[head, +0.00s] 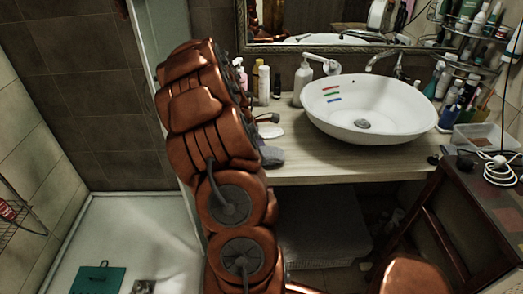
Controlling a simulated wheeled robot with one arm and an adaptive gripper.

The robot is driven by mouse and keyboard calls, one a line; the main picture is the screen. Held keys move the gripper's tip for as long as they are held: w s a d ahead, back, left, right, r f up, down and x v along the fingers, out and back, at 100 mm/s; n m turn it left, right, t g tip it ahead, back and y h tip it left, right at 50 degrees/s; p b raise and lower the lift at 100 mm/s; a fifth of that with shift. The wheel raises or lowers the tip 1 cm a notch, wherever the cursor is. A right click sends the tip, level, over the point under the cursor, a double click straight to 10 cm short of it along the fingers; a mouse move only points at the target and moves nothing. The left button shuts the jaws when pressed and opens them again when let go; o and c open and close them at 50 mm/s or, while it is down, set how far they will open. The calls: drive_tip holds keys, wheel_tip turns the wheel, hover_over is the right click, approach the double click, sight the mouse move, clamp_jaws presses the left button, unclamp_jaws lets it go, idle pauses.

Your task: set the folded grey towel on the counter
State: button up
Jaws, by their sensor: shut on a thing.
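A small dark grey, soft-looking bundle (271,156), which may be the folded grey towel, shows at the front edge of the pale wooden counter (330,166), just right of my arm. My arm hides its left side, so I cannot tell whether it rests on the counter or is held there. My copper-coloured arm rises in front of the counter's left end. My gripper is hidden behind the arm, and its grip does not show.
A white basin (369,117) fills the counter's middle. Bottles (264,84) stand behind the left part, near a white soap dish (270,132). A grey textured thing (322,238) lies beneath the counter. A dark wooden stand (465,215) is at right.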

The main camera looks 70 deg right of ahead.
drive_tip(key=shift+f, duration=0.2)
drive_tip(key=shift+f, duration=0.15)
drive_tip(key=o, duration=1.2)
drive_tip(key=shift+o, duration=0.2)
